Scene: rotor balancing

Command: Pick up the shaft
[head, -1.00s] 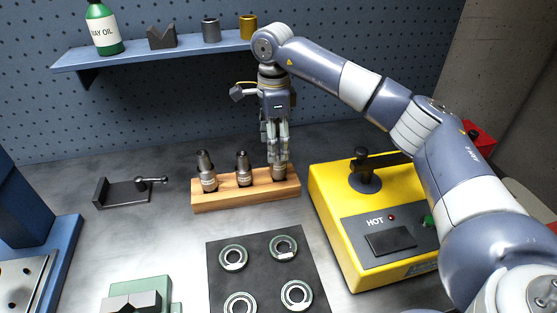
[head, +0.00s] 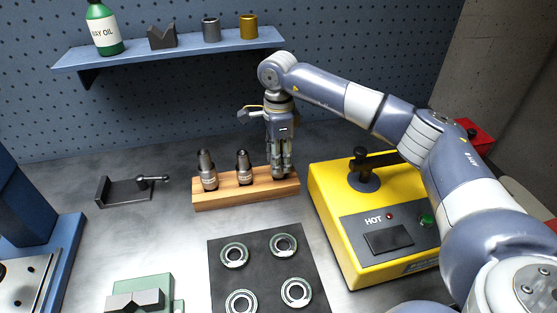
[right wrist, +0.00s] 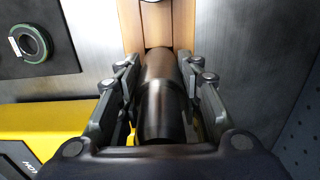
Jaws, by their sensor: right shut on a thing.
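My right gripper (head: 281,170) is at the right end of the wooden block (head: 240,199), pointing down. It is shut on the rightmost shaft (right wrist: 160,95), a dark stepped metal cylinder that lies between its fingers in the right wrist view. In the head view the fingers hide most of that shaft, and I cannot tell whether it is clear of the block. Two more shafts stand upright in the block: one at the left (head: 207,170) and one in the middle (head: 243,168). My left gripper does not show.
A yellow heater (head: 350,250) stands close to the right of the block. A dark mat (head: 262,275) with several bearing rings lies in front. A shelf (head: 180,52) with a bottle (head: 103,30) is behind. A clamp-like tool (head: 125,192) lies at left; bare bench surrounds it.

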